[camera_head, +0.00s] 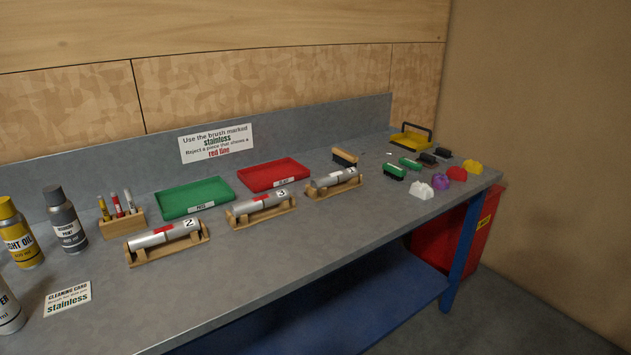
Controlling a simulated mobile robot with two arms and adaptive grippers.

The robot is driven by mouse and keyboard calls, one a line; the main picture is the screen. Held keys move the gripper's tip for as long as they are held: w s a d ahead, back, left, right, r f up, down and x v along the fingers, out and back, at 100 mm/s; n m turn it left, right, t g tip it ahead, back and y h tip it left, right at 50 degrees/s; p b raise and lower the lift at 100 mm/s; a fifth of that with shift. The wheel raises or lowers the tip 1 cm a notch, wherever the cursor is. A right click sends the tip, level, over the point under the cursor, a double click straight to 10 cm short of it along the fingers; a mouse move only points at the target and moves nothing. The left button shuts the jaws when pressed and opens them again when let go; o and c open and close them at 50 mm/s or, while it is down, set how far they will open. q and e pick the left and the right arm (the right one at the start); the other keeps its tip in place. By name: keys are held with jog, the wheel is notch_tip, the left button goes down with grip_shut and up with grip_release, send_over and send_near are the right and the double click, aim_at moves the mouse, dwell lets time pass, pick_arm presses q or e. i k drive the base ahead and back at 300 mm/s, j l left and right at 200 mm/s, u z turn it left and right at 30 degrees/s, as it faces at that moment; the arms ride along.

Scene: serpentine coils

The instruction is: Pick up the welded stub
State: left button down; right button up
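Three metal stubs lie in wooden cradles in a row along the grey bench. The nearest stub (150,239), on the left, has a "2" label and a red mark. The middle stub (245,207) has a "3" label and a red mark. Neither of my grippers is in view.
Behind the stubs lie a green tray (178,202) and a red tray (290,181), both empty. Brushes (394,171) and crumpled cloths (421,190) are at the right end. Bottles (65,225) and a pen holder (115,226) stand left. The bench front (270,255) is clear.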

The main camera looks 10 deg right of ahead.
aim_at(333, 179)
jog(key=l+u, duration=0.1)
jog(key=u, duration=0.5)
jog(key=i+l+u, duration=0.1)
jog(key=l+u, duration=0.4)
jog(key=l, duration=0.15)
jog(key=l+u, duration=0.5)
jog(key=l, duration=0.2)
jog(key=k+j, duration=0.05)
